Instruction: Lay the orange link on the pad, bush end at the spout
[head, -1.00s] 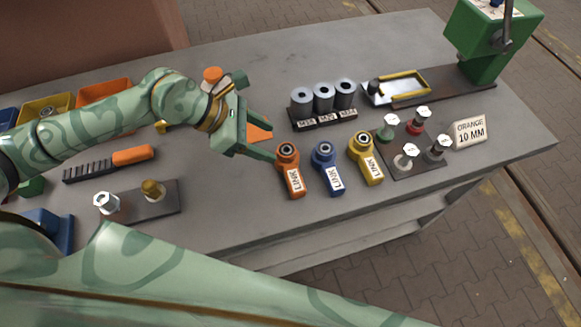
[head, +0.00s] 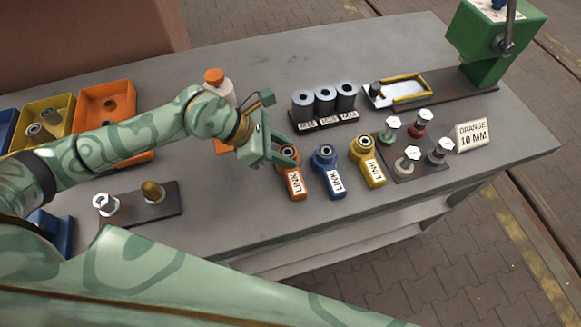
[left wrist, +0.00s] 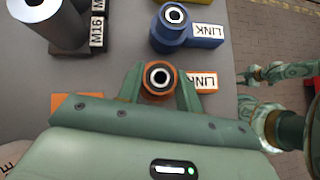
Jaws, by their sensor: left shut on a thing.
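My left gripper (head: 284,156) is shut on the ring-shaped bush end of the orange link (head: 295,184). In the left wrist view the fingers (left wrist: 160,84) stand on both sides of the orange link's bush (left wrist: 159,79), and its label end points right. I cannot tell whether the link touches the bench. The pad is pale, with a yellow frame (head: 422,95), on a dark board at the back right. A small dark fitting (head: 376,89), perhaps the spout, stands at its left end.
The blue link (head: 328,170) and yellow link (head: 370,172) lie close to the right of the orange one. Grey cylinders (head: 325,100) stand behind. Several bolts (head: 408,158), a sign reading ORANGE 10 MM (head: 473,135) and a green press (head: 490,45) are further right.

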